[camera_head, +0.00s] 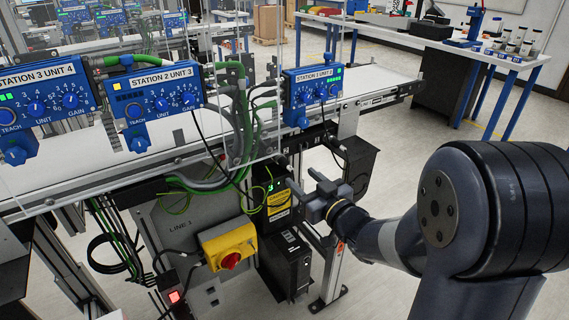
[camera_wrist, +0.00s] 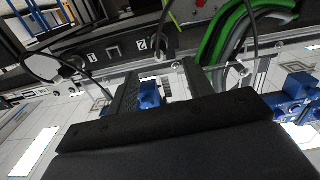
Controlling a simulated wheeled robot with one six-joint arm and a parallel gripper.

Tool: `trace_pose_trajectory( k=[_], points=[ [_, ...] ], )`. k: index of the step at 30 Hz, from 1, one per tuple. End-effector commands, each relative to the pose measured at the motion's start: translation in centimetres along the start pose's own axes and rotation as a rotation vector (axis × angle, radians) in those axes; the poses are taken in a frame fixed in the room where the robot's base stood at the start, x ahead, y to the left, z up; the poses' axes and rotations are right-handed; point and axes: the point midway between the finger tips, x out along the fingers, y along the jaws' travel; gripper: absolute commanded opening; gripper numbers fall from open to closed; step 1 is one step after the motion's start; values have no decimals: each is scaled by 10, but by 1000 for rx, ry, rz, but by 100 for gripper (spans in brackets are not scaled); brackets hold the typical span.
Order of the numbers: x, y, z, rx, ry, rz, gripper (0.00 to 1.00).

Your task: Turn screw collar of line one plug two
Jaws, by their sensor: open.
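In the wrist view a small label that looks like a 2 (camera_wrist: 142,44) sits on a dark rail beside a plug (camera_wrist: 161,54) with a thin black cable. Its screw collar is too small to make out clearly. My gripper (camera_wrist: 158,73) is open, its two black fingers apart below this plug in the picture, with no collar seen between them. In the head view my gripper (camera_head: 303,180) is beside the front of the line under the conveyor edge. The plug cannot be told apart there.
Thick green cables (camera_wrist: 225,38) and another plug (camera_wrist: 240,70) lie right of my fingers in the wrist view. In the head view a yellow box with a red knob (camera_head: 229,256), hanging cables (camera_head: 240,115) and a black cabinet (camera_head: 284,262) are close. Open floor lies right.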

Motion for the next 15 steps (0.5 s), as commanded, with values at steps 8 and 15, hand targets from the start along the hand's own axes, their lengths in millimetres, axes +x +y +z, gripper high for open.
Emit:
trace_pose_trajectory(
  k=[8, 15],
  points=[
    [54, -1, 0, 0, -1, -2, 49],
    [84, 0, 1, 0, -2, 0, 49]
  ],
)
